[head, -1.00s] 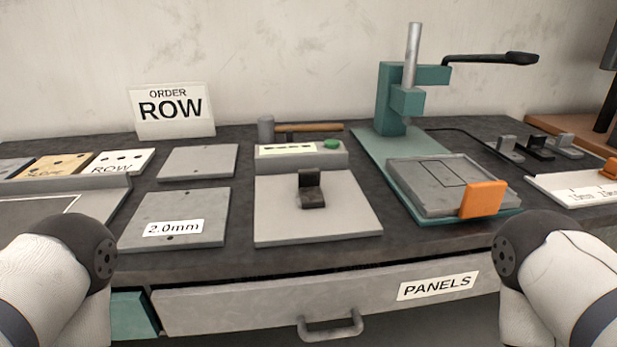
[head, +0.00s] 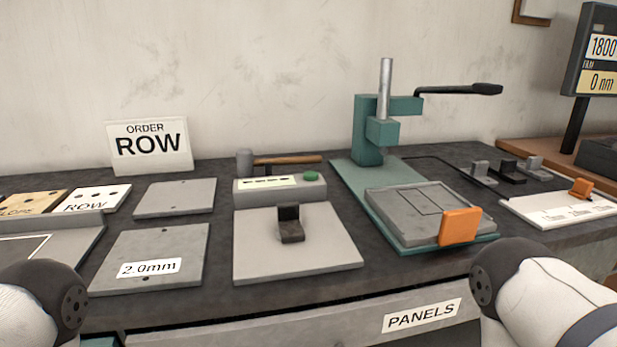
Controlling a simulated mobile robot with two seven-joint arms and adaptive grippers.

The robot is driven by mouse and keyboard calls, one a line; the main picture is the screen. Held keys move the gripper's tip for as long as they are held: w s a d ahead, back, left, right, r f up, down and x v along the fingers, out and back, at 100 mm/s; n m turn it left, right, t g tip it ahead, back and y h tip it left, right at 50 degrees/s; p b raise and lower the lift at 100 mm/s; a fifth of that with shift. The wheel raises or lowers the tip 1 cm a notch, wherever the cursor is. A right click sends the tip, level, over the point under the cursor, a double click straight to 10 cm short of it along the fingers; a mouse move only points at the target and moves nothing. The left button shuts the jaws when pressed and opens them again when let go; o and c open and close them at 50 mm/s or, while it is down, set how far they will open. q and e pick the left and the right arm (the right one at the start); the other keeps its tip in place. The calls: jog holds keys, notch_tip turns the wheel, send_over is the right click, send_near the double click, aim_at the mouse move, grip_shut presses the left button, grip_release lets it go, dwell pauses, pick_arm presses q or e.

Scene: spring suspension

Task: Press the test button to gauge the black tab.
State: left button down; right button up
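The black tab (head: 290,224) stands upright on a light grey square plate (head: 297,261) at the middle of the bench. Behind the plate is a grey gauge box (head: 256,190) with a pale label strip on its front slope. The green test button (head: 311,175) sits on top of the box at its right end. Nothing touches the button or the tab. My two arms show only as rounded white and dark links at the lower left and lower right corners; neither gripper is in the picture.
A green press (head: 370,140) with an orange block (head: 460,226) stands right of the plate. A hammer (head: 280,160) lies behind the gauge box. Metal panels (head: 178,245) lie to the left. A monitor (head: 598,50) stands at the far right. The PANELS drawer (head: 360,330) is below the bench edge.

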jog(key=shift+c, duration=0.2)
grip_shut()
dwell(1.3)
